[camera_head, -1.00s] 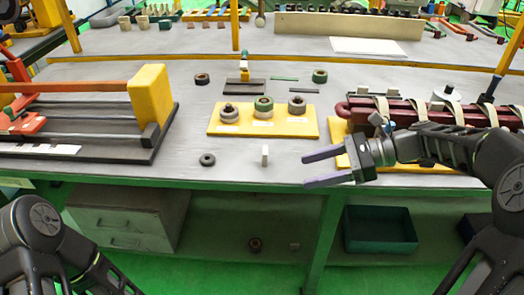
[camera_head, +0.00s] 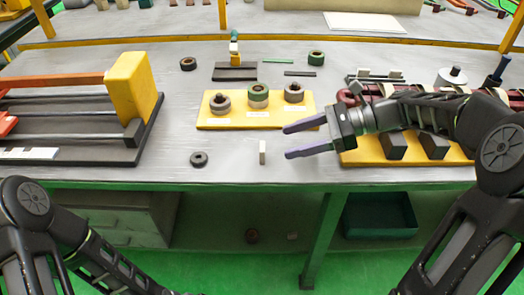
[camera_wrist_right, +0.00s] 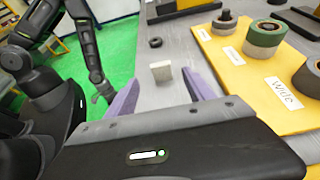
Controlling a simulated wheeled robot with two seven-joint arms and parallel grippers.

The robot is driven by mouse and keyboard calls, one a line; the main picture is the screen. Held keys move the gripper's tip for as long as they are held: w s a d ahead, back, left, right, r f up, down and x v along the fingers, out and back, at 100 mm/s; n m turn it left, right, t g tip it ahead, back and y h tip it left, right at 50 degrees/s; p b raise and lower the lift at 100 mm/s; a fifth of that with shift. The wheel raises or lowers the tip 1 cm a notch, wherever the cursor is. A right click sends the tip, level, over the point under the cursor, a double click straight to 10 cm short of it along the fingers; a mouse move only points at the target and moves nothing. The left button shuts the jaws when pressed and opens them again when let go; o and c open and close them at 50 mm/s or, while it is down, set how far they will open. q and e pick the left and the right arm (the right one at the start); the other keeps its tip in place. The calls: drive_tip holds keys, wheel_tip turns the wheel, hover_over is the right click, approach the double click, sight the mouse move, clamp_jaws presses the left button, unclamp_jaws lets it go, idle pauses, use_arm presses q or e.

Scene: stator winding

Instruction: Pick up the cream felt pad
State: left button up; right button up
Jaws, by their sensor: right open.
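The cream felt pad (camera_head: 263,152) is a small pale block standing upright on the grey bench near its front edge. My right gripper (camera_head: 286,142) is open and empty, with its purple fingers pointing left toward the pad. The fingertips are a short gap to the right of the pad. In the right wrist view the pad (camera_wrist_right: 161,71) shows beyond and between the two fingertips, untouched. My left arm hangs low at the left, off the bench. Its gripper (camera_wrist_right: 103,93) shows small in the right wrist view, too small to tell its state.
A dark ring (camera_head: 199,159) lies left of the pad. A yellow board (camera_head: 235,122) with several ring stacks stands just behind. A yellow and black fixture (camera_head: 130,85) is at left, and a red rack on a yellow base (camera_head: 455,155) lies under my right arm. Bench around the pad is clear.

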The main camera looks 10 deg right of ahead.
drive_tip(key=shift+w+a+f, duration=0.1)
drive_tip(key=shift+a+f, duration=0.05)
drive_tip(key=shift+a, duration=0.2)
drive_tip(key=shift+a, duration=0.1)
drive_tip(key=x, duration=0.5)
drive_tip(key=shift+w, duration=0.1)
drive_tip(key=shift+c, duration=0.5)
clamp_jaws()
idle(0.4)
wheel_tip(320, 180, up, 10)
drive_tip(key=p, duration=0.1)
idle(0.4)
idle(0.5)
